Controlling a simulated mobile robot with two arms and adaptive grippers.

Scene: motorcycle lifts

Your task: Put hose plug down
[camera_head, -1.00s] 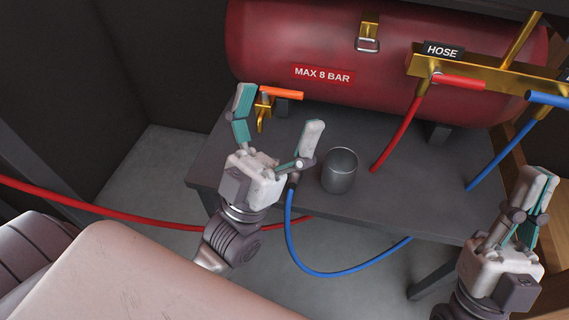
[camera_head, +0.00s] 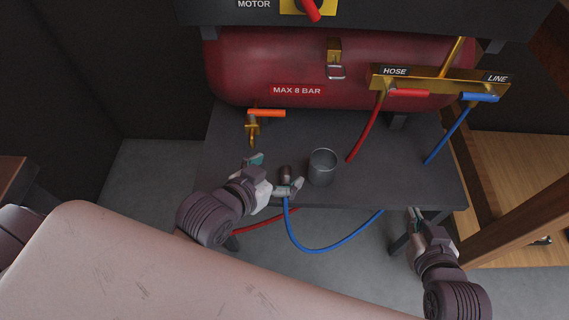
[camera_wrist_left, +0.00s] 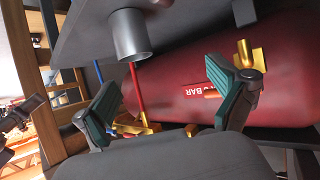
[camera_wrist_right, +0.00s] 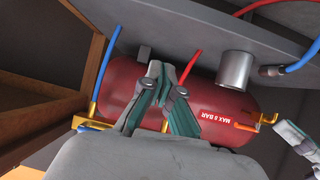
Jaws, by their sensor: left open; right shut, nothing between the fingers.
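The hose plug (camera_head: 286,172) is a small dark cylinder on the end of a blue hose (camera_head: 318,250). It is at the front of the grey table (camera_head: 400,185), left of the metal cup (camera_head: 322,168). In the right wrist view the plug (camera_wrist_right: 268,71) lies at the tabletop beside the cup (camera_wrist_right: 233,70), apart from my left gripper. My left gripper (camera_head: 274,173) is open and empty, with one finger close to the plug in the head view. My right gripper (camera_head: 415,217) is shut and empty near the table's front right.
A red tank (camera_head: 240,65) stands behind the table. A brass tap with an orange handle (camera_head: 266,113) sticks out at its left. A brass manifold (camera_head: 440,83) with red and blue valves is at right. Wooden posts (camera_head: 500,205) stand at the right.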

